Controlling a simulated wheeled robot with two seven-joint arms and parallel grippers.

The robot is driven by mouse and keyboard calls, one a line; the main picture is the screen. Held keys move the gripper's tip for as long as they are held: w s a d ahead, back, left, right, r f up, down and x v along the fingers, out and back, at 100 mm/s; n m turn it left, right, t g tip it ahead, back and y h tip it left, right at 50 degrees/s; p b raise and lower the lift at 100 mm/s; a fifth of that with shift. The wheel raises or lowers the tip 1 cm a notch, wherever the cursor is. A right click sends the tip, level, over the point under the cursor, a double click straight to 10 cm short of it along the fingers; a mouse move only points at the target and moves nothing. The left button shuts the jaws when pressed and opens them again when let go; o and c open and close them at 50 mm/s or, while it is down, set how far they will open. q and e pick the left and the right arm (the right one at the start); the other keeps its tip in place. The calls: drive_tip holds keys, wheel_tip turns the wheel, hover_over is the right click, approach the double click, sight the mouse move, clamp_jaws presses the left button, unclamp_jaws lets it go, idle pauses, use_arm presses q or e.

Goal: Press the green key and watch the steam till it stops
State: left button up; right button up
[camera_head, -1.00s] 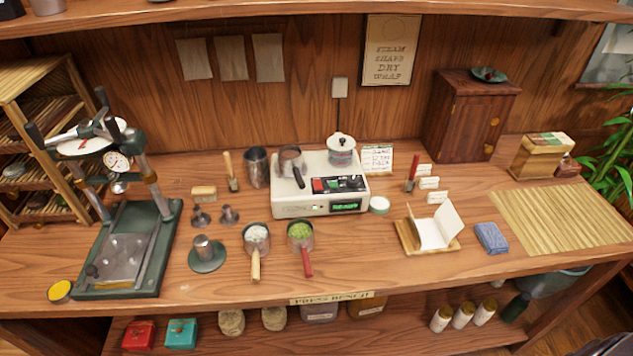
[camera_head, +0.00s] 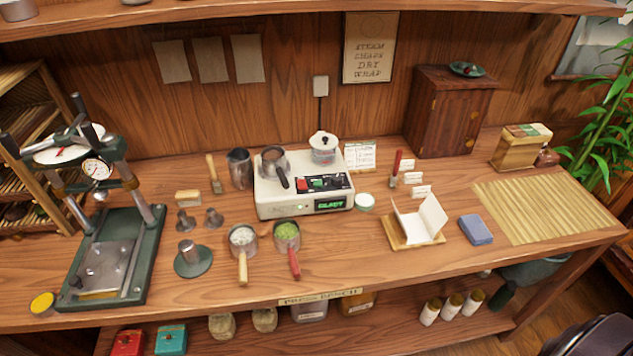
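The white steamer box (camera_head: 268,207) stands at the middle of the bench. A lidded pot (camera_head: 323,148) stands at the box's back right. A metal cup with a dark handle (camera_head: 273,161) sits at its back left. I make out no steam above either. Neither of my grippers is in view.
Two handled pans, one with pale contents (camera_head: 242,238) and one with green (camera_head: 287,234), stand in front of the box. A green press (camera_head: 150,250) is at left. A paper-lined wooden tray (camera_head: 397,237) and a blue cloth (camera_head: 476,229) lie at right.

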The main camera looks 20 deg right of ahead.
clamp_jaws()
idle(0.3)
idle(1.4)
